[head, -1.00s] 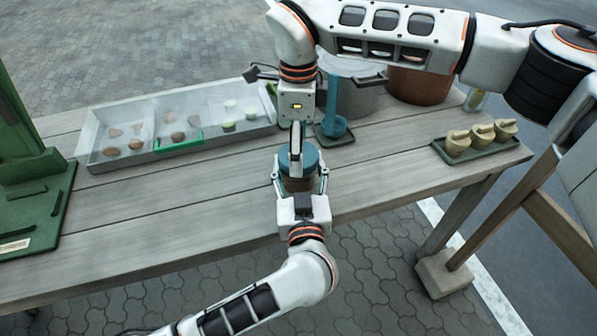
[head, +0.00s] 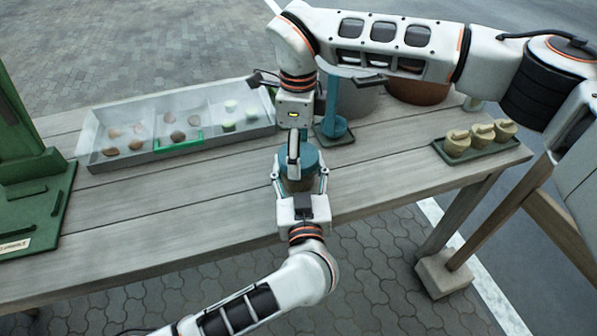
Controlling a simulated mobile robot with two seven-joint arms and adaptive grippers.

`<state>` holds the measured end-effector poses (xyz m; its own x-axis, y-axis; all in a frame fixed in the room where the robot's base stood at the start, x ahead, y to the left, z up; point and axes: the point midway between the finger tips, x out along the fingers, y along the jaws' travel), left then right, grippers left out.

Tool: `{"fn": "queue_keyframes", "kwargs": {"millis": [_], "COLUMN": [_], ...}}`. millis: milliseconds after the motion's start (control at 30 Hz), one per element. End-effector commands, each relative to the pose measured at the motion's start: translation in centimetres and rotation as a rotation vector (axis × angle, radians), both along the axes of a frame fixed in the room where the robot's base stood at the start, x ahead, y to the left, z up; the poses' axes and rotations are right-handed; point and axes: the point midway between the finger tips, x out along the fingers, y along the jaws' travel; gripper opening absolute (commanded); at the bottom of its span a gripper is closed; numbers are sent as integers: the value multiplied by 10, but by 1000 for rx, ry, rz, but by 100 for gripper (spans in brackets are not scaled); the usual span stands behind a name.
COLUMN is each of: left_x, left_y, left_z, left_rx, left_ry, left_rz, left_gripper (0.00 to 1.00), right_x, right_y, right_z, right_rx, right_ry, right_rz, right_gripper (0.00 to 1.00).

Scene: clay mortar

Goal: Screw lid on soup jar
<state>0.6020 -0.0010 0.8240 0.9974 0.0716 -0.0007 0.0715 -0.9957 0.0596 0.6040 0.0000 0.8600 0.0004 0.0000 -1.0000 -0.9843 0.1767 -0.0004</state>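My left gripper (head: 300,180) comes from the front and is shut on the jar, one finger on each side of the body. My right gripper (head: 294,160) points down from above at the lid. Its near finger overlaps the lid's left part. Its far finger is hidden, so its grip on the lid cannot be confirmed.
A compartmented tray (head: 160,155) holds several small foods at left. A green stand (head: 30,190) is at far left. A tray (head: 480,150) with three yellowish pots stands right.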

Motion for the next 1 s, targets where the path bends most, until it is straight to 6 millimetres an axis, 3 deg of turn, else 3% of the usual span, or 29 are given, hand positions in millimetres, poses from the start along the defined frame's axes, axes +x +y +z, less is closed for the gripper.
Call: {"fn": "queue_keyframes", "kwargs": {"millis": [200, 467, 500, 567, 1000], "left_x": [0, 0, 0, 0, 0], "left_y": [0, 0, 0, 0, 0], "left_z": [0, 0, 0, 0, 0], "left_rx": [-1, -1, -1, -1, -1], "left_ry": [0, 0, 0, 0, 0], "left_rz": [-1, -1, -1, -1, -1], "left_gripper": [0, 0, 0, 0, 0], "right_x": [0, 0, 0, 0, 1], "right_y": [0, 0, 0, 0, 0], "right_z": [-1, -1, -1, -1, 5], "right_rx": [-1, -1, -1, -1, 0], "right_ry": [-1, -1, -1, -1, -3], "right_rz": [-183, -196, -196, -195, -195], "right_gripper": [34, 34, 62, 76, 76]}}
